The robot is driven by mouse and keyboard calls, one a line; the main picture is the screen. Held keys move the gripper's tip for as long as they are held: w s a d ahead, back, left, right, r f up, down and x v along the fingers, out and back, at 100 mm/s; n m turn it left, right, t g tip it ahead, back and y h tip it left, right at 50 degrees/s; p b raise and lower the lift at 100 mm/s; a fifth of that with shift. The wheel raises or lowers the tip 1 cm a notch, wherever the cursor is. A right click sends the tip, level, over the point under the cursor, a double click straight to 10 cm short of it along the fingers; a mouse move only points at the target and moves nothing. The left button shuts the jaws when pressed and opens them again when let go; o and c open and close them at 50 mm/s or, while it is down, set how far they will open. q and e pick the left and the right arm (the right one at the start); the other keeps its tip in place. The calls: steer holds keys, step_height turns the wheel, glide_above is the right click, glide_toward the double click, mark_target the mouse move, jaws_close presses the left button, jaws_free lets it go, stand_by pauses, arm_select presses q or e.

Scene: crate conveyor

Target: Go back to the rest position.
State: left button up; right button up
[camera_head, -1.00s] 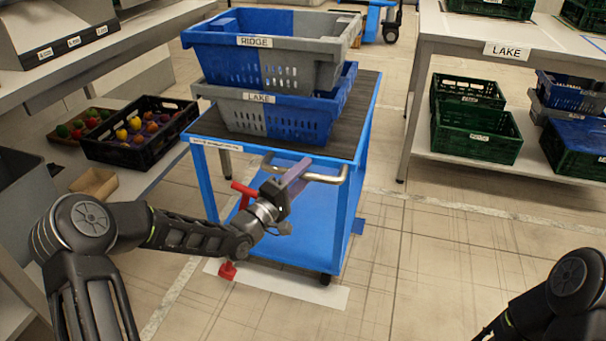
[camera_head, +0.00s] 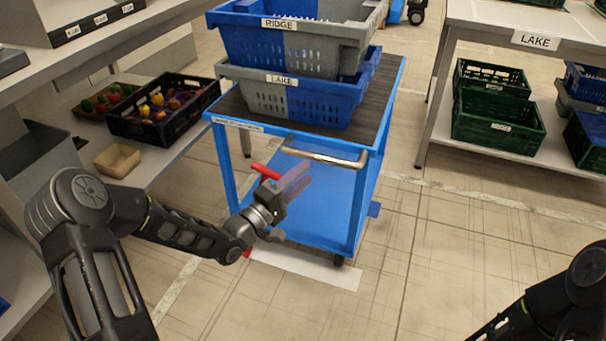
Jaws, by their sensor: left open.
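My left gripper (camera_head: 294,186) is in front of the blue cart, just below and nearer to me than the cart's metal handle (camera_head: 325,158). Its fingers are blurred; it is open, with nothing seen between them. It looks apart from the handle. The blue cart (camera_head: 358,205) bears two stacked crates on its dark top. The upper blue and grey crate (camera_head: 350,32) is labelled RIDGE, the lower one (camera_head: 342,105) LAKE. My right arm shows only in the lower right corner; its gripper is out of view.
A black crate of produce (camera_head: 130,127) and a small tan box (camera_head: 117,160) are on the left shelf. Green crates (camera_head: 497,130) stand under the table labelled LAKE (camera_head: 580,46). A red bar (camera_head: 265,170) is beside my left gripper. The floor right of the cart is clear.

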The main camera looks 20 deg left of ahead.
stand_by(0.5)
arm_select(q)
steer(key=s+d+f+m+g+y, duration=0.15)
steer(key=s+f+g, duration=0.25)
steer(key=f, duration=0.7)
steer(key=s+f+m+g+y, duration=0.3)
steer(key=s+f, duration=0.1)
steer(key=f, duration=0.6)
steer(key=s+d+f+m+g, duration=0.2)
steer(key=s+d+f+g, duration=0.15)
steer(key=s, duration=0.45)
steer(key=s+d+f+m+g, duration=0.1)
steer(key=s+d+f+g, duration=0.25)
steer(key=s, duration=0.45)
steer(key=s+d+f+m+g, duration=0.25)
steer(key=s+f, duration=0.25)
steer(key=s, duration=0.3)
step_height(320, 180, up, 31)
steer(key=s+d+p, duration=0.1)
steer(key=s+p, duration=0.1)
steer(key=p, duration=2.9)
steer(key=shift+d+r+g, duration=0.2)
steer(key=shift+d+g, duration=0.15)
steer(key=shift+d, duration=0.05)
arm_select(e)
step_height(320, 180, up, 31)
steer(key=s+a, duration=0.1)
steer(key=s, duration=0.1)
steer(key=shift+a+g, duration=0.3)
steer(key=shift+a, duration=0.1)
